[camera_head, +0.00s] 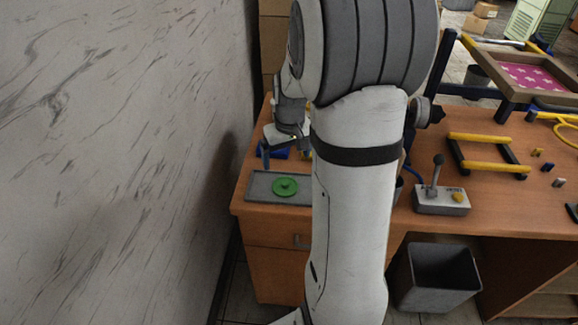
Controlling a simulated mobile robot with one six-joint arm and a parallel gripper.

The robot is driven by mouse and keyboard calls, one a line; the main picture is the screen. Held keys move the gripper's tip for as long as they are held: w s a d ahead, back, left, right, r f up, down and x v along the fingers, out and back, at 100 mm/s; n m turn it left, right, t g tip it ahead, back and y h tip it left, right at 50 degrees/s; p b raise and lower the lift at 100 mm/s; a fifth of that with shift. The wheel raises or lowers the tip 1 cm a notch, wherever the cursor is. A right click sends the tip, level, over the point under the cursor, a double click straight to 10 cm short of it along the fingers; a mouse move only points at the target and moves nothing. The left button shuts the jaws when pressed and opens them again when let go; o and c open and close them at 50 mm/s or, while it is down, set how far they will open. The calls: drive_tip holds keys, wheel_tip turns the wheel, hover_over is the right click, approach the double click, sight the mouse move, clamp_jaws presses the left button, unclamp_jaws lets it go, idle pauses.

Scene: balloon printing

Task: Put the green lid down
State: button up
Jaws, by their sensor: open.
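The green lid (285,187) is a round disc with a small knob on top. It lies on the grey tray (262,190) near the desk's left end. My gripper (283,153) is behind and above the lid, apart from it, with its jaws open and nothing seen between them. My arm's white link hides the tray's right end and part of the desk.
A blue object (265,151) lies behind the tray, partly covered by my gripper. A control box with a joystick (441,200) and a yellow-barred frame (488,152) stand on the right. A marbled wall (110,160) borders the left. A bin (437,277) stands below.

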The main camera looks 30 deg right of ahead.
drive_tip(key=s+a+r, duration=0.4)
drive_tip(key=s+a, duration=0.2)
drive_tip(key=s, duration=0.3)
drive_tip(key=s+a+r+t, duration=0.1)
drive_tip(key=s+a+r, duration=0.3)
drive_tip(key=s+a, duration=0.3)
drive_tip(key=shift+s+r+n+t, duration=0.3)
drive_tip(key=shift+s+r, duration=0.05)
drive_tip(key=shift+s, duration=0.65)
drive_tip(key=shift+w+a, duration=0.1)
